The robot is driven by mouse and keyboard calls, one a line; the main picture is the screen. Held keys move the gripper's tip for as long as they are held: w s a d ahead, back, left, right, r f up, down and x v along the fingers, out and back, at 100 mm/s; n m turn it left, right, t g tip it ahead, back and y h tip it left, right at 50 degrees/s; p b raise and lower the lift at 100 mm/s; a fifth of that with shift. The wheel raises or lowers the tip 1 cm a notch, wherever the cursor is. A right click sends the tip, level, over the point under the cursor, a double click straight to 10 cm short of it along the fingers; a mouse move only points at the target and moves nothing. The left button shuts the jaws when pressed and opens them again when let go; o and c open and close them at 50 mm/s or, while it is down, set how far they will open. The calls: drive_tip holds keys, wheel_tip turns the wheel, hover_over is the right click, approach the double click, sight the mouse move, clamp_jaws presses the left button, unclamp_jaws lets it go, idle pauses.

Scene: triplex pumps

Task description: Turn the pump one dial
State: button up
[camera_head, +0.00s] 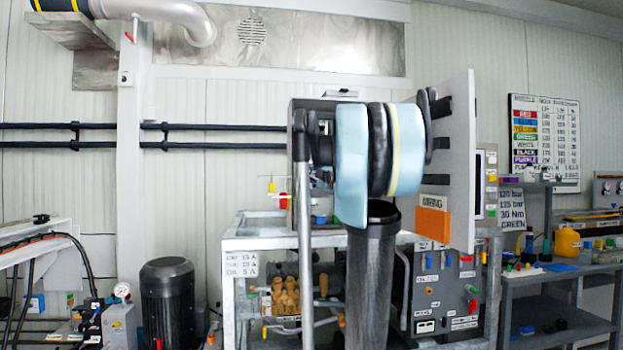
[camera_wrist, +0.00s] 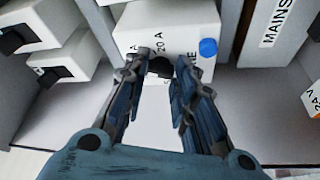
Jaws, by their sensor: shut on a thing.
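In the wrist view my gripper (camera_wrist: 160,59) has its two fingers closed around a small black dial (camera_wrist: 160,68). The dial is on the front of a white box (camera_wrist: 178,38) marked "20 A", with a round blue button (camera_wrist: 208,47) to the right of the dial. The fingers hide the dial's sides and part of the lettering, so I cannot read whether it says pump one. In the head view my arm covers my gripper and the dial, in front of a grey cabinet (camera_head: 298,108) with its door (camera_head: 459,165) open to the right.
More white boxes with black dials (camera_wrist: 48,76) stand to the left in the wrist view. A panel marked "MAINS" (camera_wrist: 275,32) is to the right. In the head view, an orange label (camera_head: 432,222) is on the open door close to my arm. A shelf (camera_head: 560,275) stands at right.

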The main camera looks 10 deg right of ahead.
drive_tip(key=shift+f+m, duration=0.15)
drive_tip(key=shift+m, duration=0.25)
drive_tip(key=o, duration=1.1)
drive_tip(key=shift+c, duration=0.2)
drive_tip(key=shift+s, duration=0.1)
drive_tip(key=v, duration=1.1)
drive_tip(key=shift+s+f, duration=0.3)
drive_tip(key=shift+d, duration=0.1)
drive_tip(key=shift+t, duration=0.3)
